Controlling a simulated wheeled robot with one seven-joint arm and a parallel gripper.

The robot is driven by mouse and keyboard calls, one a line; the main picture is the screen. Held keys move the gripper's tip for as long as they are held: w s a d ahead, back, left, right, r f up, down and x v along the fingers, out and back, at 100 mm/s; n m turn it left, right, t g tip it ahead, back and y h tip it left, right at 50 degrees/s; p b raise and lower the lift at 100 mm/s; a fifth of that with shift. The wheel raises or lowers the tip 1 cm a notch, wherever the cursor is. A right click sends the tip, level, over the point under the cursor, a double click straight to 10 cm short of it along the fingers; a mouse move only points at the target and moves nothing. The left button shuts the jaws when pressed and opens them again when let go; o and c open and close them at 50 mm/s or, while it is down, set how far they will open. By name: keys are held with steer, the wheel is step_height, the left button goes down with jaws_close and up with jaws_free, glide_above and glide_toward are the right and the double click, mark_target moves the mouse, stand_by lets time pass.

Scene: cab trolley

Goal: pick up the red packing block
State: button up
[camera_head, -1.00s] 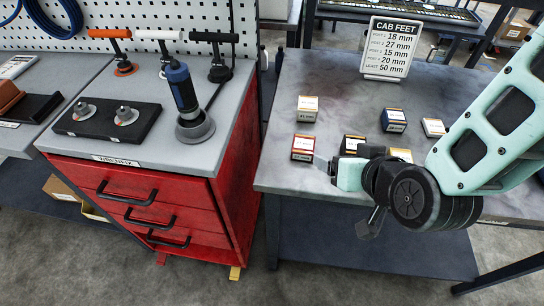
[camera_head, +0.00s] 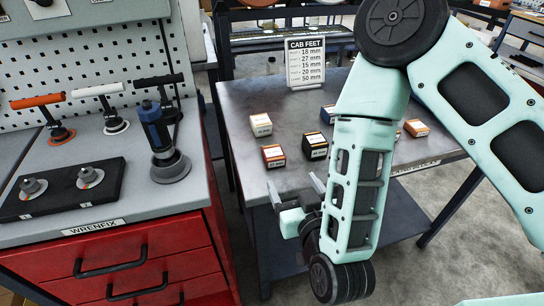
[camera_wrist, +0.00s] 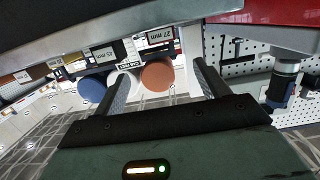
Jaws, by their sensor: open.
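The red packing block (camera_head: 273,156) looks orange-red with a white label. It sits near the table's front left corner, leftmost in the front row, touched by nothing of mine. My gripper (camera_head: 296,188) is near the table's front edge, in front of the block in the head view and apart from it. Its two grey fingers are spread and point toward the table. In the wrist view my gripper (camera_wrist: 162,72) is also open, with nothing held between the fingers.
A tan block (camera_head: 260,125) and a blue block (camera_head: 327,114) stand behind. An orange block (camera_head: 416,128) is farther right. The sign (camera_head: 305,63) stands at the back. The tool cabinet (camera_head: 150,262) is left.

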mark_target(274, 154)
steer(key=shift+w+a+f+b, duration=0.15)
steer(key=shift+w+f+b, duration=0.2)
steer(key=shift+b, duration=1.05)
steer(key=shift+w+a+f+b, duration=0.15)
steer(key=shift+w+b, duration=0.25)
steer(key=shift+b, duration=0.95)
steer(key=shift+w+b, duration=0.1)
steer(key=shift+b, duration=0.5)
steer(key=b, duration=0.4)
steer(key=shift+w, duration=0.15)
steer(key=x, duration=0.4)
steer(key=p+x, duration=0.1)
steer(key=x, duration=0.1)
steer(key=shift+w+a+r, duration=0.1)
steer(key=shift+r, duration=0.15)
steer(key=shift+x, duration=3.1)
steer(key=shift+a+f, duration=0.1)
steer(key=shift+a, duration=0.05)
steer(key=c, duration=1.1)
